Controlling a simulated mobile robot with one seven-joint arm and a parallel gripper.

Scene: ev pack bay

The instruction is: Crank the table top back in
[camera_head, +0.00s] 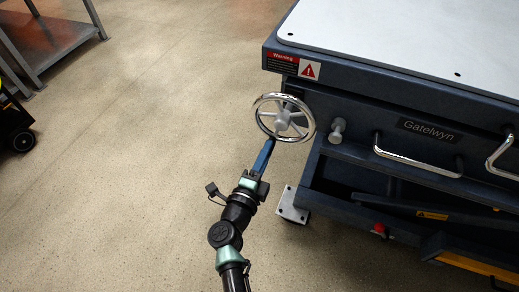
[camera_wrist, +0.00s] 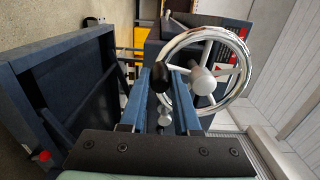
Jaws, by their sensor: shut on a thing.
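The chrome handwheel (camera_head: 284,117) with grey spokes is mounted on the near left corner of the dark blue table; it also shows large in the wrist view (camera_wrist: 228,42). My gripper (camera_head: 271,143) reaches up to the wheel's lower left rim. In the wrist view my two blue fingers are shut on the wheel's dark crank knob (camera_wrist: 160,78), which sits between the fingertips. In the head view the knob is hidden by the fingers. The white table top (camera_head: 400,36) lies on the dark blue frame (camera_head: 400,84) above the wheel.
A grey locking knob (camera_head: 337,131) and a chrome handle (camera_head: 415,163) stick out right of the wheel. An open lower bay (camera_head: 365,183) lies below, with a red button (camera_head: 379,228). A grey shelf (camera_head: 45,40) stands far left. The floor left of the wheel is clear.

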